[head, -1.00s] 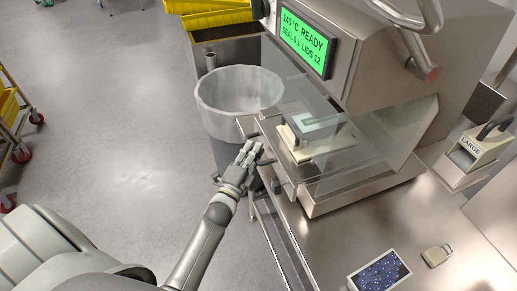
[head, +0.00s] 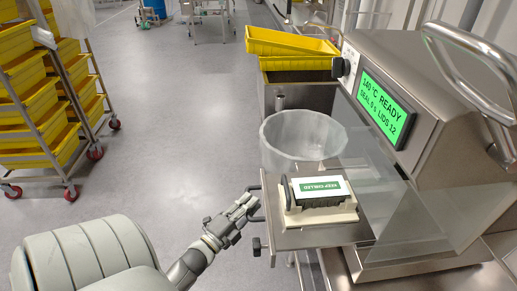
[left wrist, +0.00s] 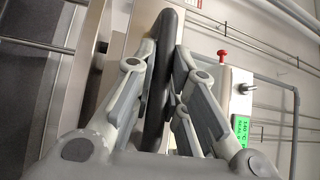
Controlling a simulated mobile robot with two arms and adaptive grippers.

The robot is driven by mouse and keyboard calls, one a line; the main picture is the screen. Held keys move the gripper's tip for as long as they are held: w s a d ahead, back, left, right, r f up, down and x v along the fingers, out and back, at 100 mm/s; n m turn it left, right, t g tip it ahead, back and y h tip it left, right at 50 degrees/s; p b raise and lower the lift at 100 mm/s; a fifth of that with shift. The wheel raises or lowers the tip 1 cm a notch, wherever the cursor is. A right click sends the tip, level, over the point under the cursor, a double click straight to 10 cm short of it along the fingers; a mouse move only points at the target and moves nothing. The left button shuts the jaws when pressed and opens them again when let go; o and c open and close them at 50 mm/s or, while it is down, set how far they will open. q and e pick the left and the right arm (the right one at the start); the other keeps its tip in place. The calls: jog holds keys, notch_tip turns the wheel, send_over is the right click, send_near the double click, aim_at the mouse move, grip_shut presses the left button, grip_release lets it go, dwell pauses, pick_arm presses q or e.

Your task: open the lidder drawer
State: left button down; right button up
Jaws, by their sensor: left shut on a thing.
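The lidder (head: 400,90) is a steel machine with a green screen reading 140 °C READY. Its drawer (head: 290,241) is a steel plate standing out to the left of the clear guard. On the drawer sits a cream holder (head: 322,217) with a dark handle and a label reading KEEP CHILLED. My left gripper (head: 246,207) is at the drawer's left edge, shut on the dark drawer handle (head: 256,212). In the left wrist view the dark handle bar (left wrist: 163,75) lies between the fingers of the left gripper (left wrist: 165,70). My right gripper is not in view.
A translucent bin (head: 303,140) stands just behind the drawer. Yellow crates (head: 290,45) lie beyond it. A wheeled rack with yellow bins (head: 40,110) stands at the left. The grey floor between the rack and the drawer is clear.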

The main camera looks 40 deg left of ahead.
pick_arm(q)
jog(key=shift+s+a, duration=0.1)
jog(key=c, duration=1.5)
grip_release()
jog(key=shift+o, duration=0.2)
jog(key=s+f, duration=0.1)
jog(key=s, duration=1.1)
jog(key=shift+d+f, duration=0.3)
jog(key=shift+d, duration=0.1)
